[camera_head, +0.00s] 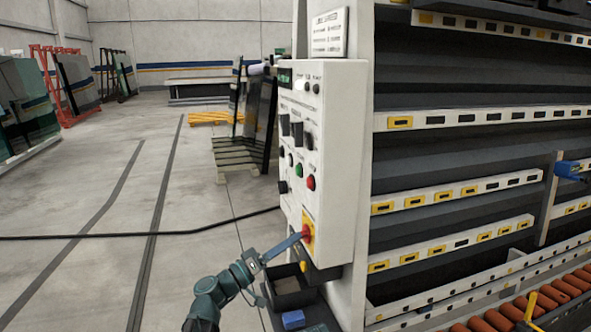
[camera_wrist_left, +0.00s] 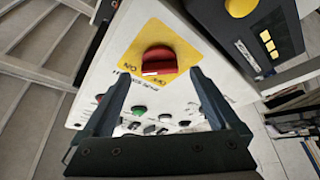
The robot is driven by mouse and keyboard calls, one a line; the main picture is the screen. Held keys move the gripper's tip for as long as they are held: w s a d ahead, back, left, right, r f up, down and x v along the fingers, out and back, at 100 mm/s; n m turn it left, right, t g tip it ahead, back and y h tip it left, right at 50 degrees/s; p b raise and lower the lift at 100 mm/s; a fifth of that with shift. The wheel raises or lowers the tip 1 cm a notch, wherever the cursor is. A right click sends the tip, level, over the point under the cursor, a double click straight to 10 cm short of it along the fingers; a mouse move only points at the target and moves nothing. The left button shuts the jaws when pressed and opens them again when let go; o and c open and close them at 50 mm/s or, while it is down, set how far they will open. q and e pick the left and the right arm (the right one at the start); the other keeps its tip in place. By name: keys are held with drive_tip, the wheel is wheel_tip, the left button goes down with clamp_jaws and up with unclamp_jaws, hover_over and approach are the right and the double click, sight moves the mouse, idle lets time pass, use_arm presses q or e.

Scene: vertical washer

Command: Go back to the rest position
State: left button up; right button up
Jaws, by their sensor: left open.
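My left gripper (camera_head: 292,244) reaches up from the bottom of the head view to the lower front of the white control panel (camera_head: 328,150). A red rotary knob (camera_head: 307,233) on a yellow plate sits there, at the fingertips. In the left wrist view the two dark fingers of my left gripper (camera_wrist_left: 158,80) are spread apart. The red knob (camera_wrist_left: 160,60) shows just beyond and between them; contact cannot be told. The jaws hold nothing visible. My right gripper is in neither view.
A dark open bin (camera_head: 287,285) and a blue block (camera_head: 293,320) are below the panel, close to my left arm. The washer's racks (camera_head: 450,150) and orange rollers (camera_head: 500,318) fill the right. A black cable (camera_head: 120,237) crosses the mostly clear floor at left.

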use_arm(q)
drive_tip(key=b+v, duration=0.3)
drive_tip(key=v, duration=0.8)
drive_tip(key=w+d+r+n+g+y+p, duration=0.1)
drive_tip(key=w+d+r+n+y+p, duration=0.1)
drive_tip(key=d+n+p, duration=0.3)
drive_tip(key=w+d+r+n+g+y+p, duration=0.1)
drive_tip(key=w+d+n+p, duration=0.4)
drive_tip(key=n+p, duration=0.5)
drive_tip(key=shift+d+r+y, duration=0.45)
drive_tip(key=shift+r+y, duration=0.3)
drive_tip(key=shift+y, duration=0.25)
